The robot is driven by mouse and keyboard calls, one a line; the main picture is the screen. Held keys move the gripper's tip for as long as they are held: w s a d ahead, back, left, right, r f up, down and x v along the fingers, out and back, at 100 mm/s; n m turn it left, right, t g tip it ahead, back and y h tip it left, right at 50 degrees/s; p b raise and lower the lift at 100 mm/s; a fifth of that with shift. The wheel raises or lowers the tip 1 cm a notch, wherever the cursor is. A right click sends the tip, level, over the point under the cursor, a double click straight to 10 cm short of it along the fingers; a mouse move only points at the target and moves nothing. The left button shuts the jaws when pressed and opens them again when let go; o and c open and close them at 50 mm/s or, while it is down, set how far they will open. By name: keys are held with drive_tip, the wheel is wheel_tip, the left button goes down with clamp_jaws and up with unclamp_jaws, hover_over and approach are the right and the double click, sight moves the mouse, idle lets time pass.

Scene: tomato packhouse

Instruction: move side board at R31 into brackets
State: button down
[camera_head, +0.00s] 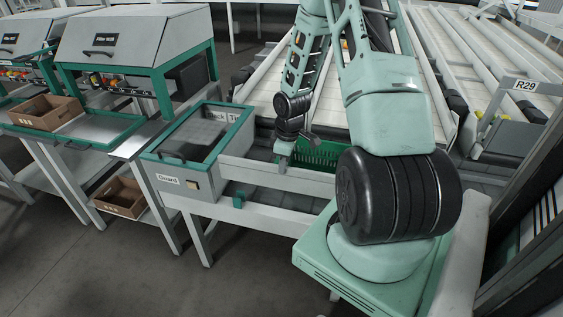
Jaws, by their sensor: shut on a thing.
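My gripper (283,164) points down near the middle of the picture and is shut on the top edge of a long pale grey side board (250,173). The board stands on edge along the front of the low conveyor bench, to the right of the box marked Guard. My arm hides its right end. A small green bracket (238,200) shows on the bench front below the board's left part. Whether the board sits in it or just above it, I cannot tell. No other bracket is clearly visible, and no R31 sign is readable.
A grey box with a green-framed lid, marked Guard (168,179), stands close to the board's left end. A green crate (322,154) lies behind the board. Filler machines (132,40) and cardboard trays (45,112) stand left. An R29 sign (525,85) is at right. Open floor lies front left.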

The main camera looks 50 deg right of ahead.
sight(284, 175)
wheel_tip(284, 175, down, 10)
drive_tip(key=b, duration=0.9)
drive_tip(key=shift+r, duration=0.1)
drive_tip(key=shift+f+b, duration=0.6)
drive_tip(key=shift+f, duration=0.65)
drive_tip(key=shift+f, duration=0.35)
drive_tip(key=c, duration=1.3)
unclamp_jaws()
drive_tip(key=shift+c, duration=1.4)
drive_tip(key=shift+r, duration=0.1)
wheel_tip(284, 175, up, 8)
drive_tip(key=p, duration=0.7)
drive_tip(key=shift+p, duration=0.3)
